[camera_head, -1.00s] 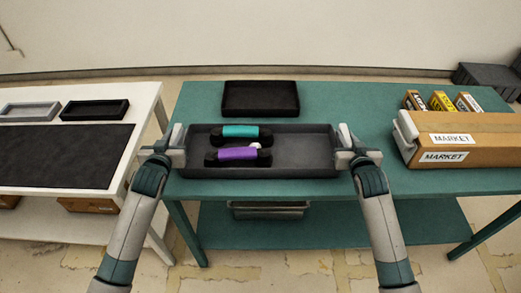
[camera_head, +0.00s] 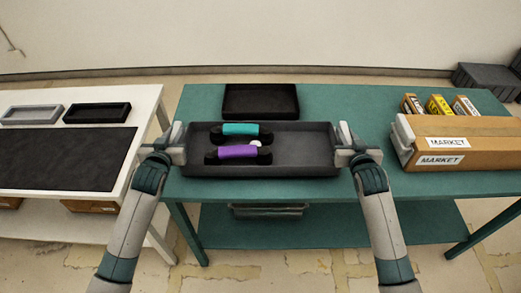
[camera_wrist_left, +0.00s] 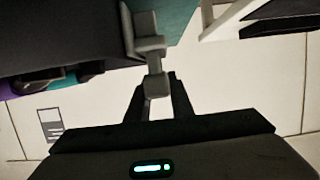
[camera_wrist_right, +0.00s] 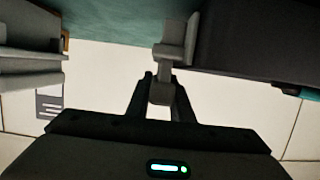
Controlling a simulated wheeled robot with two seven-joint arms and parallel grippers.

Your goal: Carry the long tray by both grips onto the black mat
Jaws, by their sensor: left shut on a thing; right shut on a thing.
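The long dark grey tray (camera_head: 305,150) is level at the front of the green table, between my two grippers. My left gripper (camera_head: 172,150) is shut on the tray's left grip, which shows in the left wrist view (camera_wrist_left: 153,60). My right gripper (camera_head: 350,153) is shut on the right grip, seen in the right wrist view (camera_wrist_right: 168,65). I cannot tell how high the tray is. The black mat (camera_head: 70,158) lies on the white table at the left.
A black tray (camera_head: 260,99) stands behind on the green table (camera_head: 340,98). A MARKET carton (camera_head: 465,140) and small boxes stand at the right. Two small trays, grey (camera_head: 32,114) and black (camera_head: 97,113), sit behind the mat. A gap separates the tables.

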